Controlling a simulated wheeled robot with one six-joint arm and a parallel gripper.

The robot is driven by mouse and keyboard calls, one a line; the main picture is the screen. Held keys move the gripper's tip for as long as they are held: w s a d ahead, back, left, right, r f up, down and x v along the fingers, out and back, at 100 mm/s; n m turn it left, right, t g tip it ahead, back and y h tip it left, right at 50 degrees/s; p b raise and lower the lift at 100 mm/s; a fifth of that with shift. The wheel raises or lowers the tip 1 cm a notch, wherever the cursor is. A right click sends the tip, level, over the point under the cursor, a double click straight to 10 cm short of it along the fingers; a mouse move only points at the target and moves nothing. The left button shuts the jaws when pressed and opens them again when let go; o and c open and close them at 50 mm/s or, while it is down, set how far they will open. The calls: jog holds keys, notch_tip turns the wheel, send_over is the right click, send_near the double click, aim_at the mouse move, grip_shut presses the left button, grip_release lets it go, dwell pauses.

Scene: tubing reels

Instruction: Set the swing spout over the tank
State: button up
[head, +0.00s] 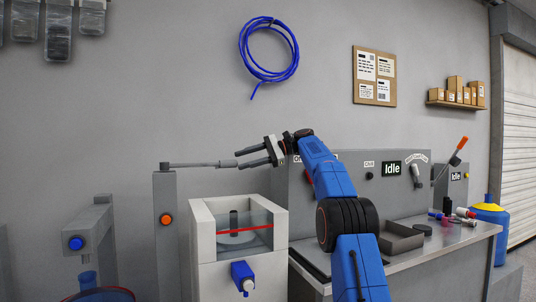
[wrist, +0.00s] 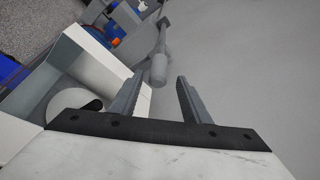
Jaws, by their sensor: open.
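The swing spout (head: 195,164) is a thin grey arm that reaches right from the top of a grey post (head: 165,235), ending in a thicker grip. In the wrist view the spout's grip (wrist: 158,68) lies between my fingertips, with gaps on both sides. My gripper (head: 238,158) is open at the spout's free end. The tank (head: 204,252) is a white box with a clear front and a red line. In the wrist view the tank (wrist: 75,70) is on the left, and the spout appears beyond its edge rather than over its opening. Exact depth is hard to tell.
A blue valve (head: 242,274) sticks out of the tank's front. A steel bench (head: 455,238) with a tray (head: 398,243) and a grey control panel marked Idle (head: 391,170) stands to the right. A blue tubing coil (head: 268,72) hangs on the wall.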

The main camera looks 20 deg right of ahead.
jog(key=v, duration=1)
jog(key=shift+d, duration=0.4)
jog(key=shift+s, duration=0.1)
jog(key=s+a+f+n+t+h, duration=0.1)
jog(key=s+a+f+h, duration=0.3)
jog(key=s+a, duration=0.5)
jog(key=s+a+f+n+h, duration=0.1)
jog(key=s+a+f+h, duration=0.2)
jog(key=s+a+f, duration=0.6)
jog(key=s+d+f+n+h, duration=0.2)
jog(key=s+f+n+h, duration=0.1)
jog(key=s+f, duration=1.2)
jog(key=s+d+f+n+h, duration=0.2)
jog(key=s+f+n+h, duration=0.2)
jog(key=s+f, duration=1.2)
jog(key=s+n, duration=0.2)
jog(key=s, duration=0.5)
jog(key=shift+s+d+f+n, duration=0.3)
jog(key=shift+d, duration=0.05)
